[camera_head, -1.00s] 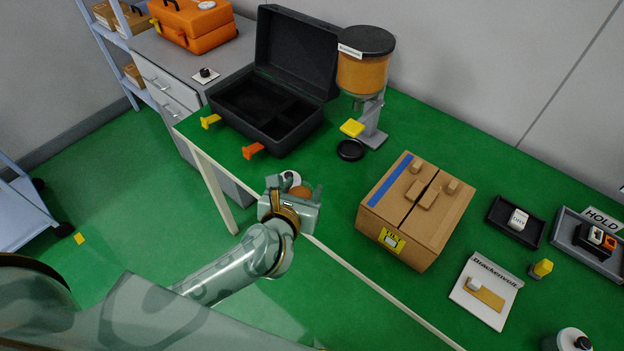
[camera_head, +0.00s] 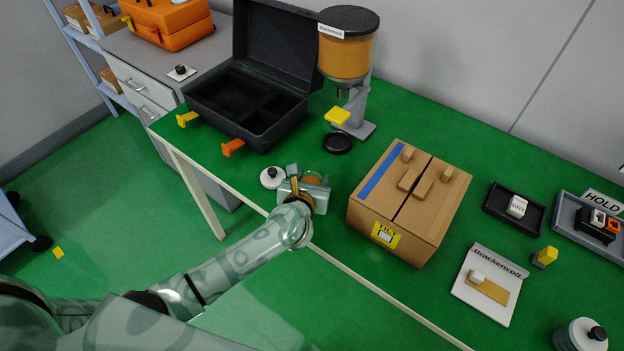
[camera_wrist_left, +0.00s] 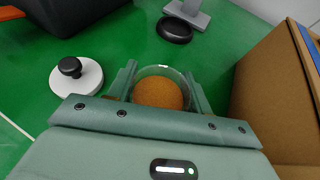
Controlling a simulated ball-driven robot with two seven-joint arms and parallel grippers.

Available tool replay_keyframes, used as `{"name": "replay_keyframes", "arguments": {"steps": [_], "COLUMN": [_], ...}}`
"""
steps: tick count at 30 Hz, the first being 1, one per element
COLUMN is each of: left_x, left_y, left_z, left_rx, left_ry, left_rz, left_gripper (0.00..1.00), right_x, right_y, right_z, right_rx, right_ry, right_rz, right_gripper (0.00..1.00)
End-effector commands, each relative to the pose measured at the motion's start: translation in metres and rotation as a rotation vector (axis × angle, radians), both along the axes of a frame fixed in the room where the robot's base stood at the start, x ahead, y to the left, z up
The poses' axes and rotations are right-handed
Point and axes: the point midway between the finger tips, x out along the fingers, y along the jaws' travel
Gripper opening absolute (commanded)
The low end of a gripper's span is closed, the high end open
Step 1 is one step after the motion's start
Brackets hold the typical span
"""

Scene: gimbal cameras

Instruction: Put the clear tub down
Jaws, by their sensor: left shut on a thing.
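The clear tub (camera_wrist_left: 159,88) is a see-through round container with orange-brown grains in it. It shows best in the left wrist view, between the two fingers of my left gripper (camera_wrist_left: 160,85). In the head view my left gripper (camera_head: 308,182) is over the green table near its front edge, shut on the tub, and covers most of it. I cannot tell whether the tub's base touches the table. My right gripper is not in view.
A white lid with a black knob (camera_head: 271,177) lies just left of the gripper. A cardboard box (camera_head: 405,235) stands close on the right. Behind are a black disc (camera_head: 337,143), a hopper dispenser (camera_head: 347,60) and an open black case (camera_head: 250,105). Green tabletop (camera_head: 310,150) is clear between them.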

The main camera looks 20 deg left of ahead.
Motion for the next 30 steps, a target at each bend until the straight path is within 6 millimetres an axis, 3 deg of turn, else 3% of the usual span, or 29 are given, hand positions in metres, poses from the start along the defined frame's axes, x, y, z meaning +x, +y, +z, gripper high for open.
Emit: {"name": "replay_keyframes", "arguments": {"steps": [6,7,9,20,30], "left_x": [0.000,0.000,0.000,-0.001,-0.069], "left_y": [0.000,0.000,0.000,0.000,-0.003], "left_z": [-0.002,-0.003,-0.002,0.004,0.032], "left_rx": [0.000,0.000,0.000,0.000,-0.001], "left_ry": [-0.001,0.000,0.000,-0.001,0.000], "left_rz": [0.000,0.000,0.000,0.001,0.000], "left_gripper": [0.13,0.53,0.72,0.72,0.72], "right_x": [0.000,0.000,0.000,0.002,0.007], "right_y": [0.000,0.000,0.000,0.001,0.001], "right_z": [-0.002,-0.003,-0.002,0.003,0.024], "right_rx": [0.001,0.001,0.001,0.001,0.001], "right_ry": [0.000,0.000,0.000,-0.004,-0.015], "right_rz": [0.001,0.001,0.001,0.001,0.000], "right_gripper": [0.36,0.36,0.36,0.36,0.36]}}
